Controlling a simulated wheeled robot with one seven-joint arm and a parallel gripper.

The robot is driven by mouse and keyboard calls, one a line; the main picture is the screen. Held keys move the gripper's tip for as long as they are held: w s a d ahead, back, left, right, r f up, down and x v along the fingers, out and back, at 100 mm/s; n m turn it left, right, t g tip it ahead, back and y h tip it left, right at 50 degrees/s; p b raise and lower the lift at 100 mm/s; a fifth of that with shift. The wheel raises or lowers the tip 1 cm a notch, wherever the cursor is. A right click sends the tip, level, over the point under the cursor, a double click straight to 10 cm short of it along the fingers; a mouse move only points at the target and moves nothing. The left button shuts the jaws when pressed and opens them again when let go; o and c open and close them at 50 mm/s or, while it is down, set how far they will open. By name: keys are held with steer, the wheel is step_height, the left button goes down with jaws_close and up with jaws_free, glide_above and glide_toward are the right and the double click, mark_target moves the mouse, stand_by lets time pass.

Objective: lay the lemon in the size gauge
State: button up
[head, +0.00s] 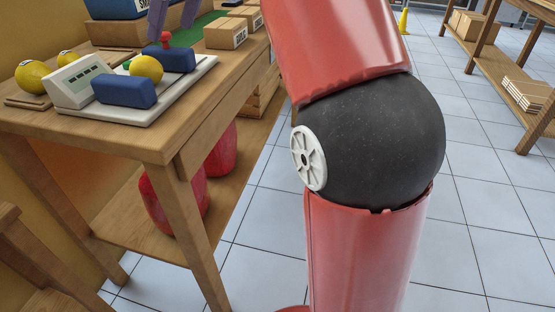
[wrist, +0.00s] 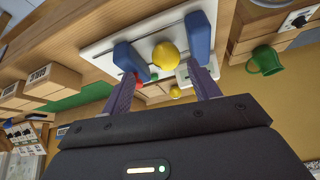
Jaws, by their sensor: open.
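The size gauge is a white plate (head: 185,92) with two blue blocks and a tilted readout box (head: 80,80) on the table. A yellow lemon (head: 146,69) sits between the two blue blocks; it also shows in the wrist view (wrist: 166,55), between the blocks. My gripper's purple fingers show at the top of the head view (head: 172,22), behind the gauge. In the wrist view my gripper (wrist: 165,82) is open, its fingers apart with nothing held between them. The lemon appears beyond the fingertips, apart from them.
Cardboard boxes (head: 226,33) stand at the table's back right. A green mug (wrist: 265,60) shows in the wrist view. Red sacks (head: 175,195) are on the lower shelf.

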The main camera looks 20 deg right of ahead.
steer(key=s+d+f+m+h, duration=0.1)
steer(key=s+d+f+m, duration=0.2)
steer(key=s+f, duration=0.4)
steer(key=s+d+f+m+t+h, duration=0.1)
steer(key=s+d+f+m+h, duration=0.1)
steer(key=s+f, duration=0.5)
steer(key=s+d+f+m+h, duration=0.1)
steer(key=s+d+f+m, duration=0.2)
steer(key=s+f, duration=0.4)
step_height(320, 180, down, 8)
steer(key=shift+s+d+r+m+t, duration=0.1)
steer(key=shift+s+d+m+t, duration=0.15)
steer(key=shift+d, duration=0.35)
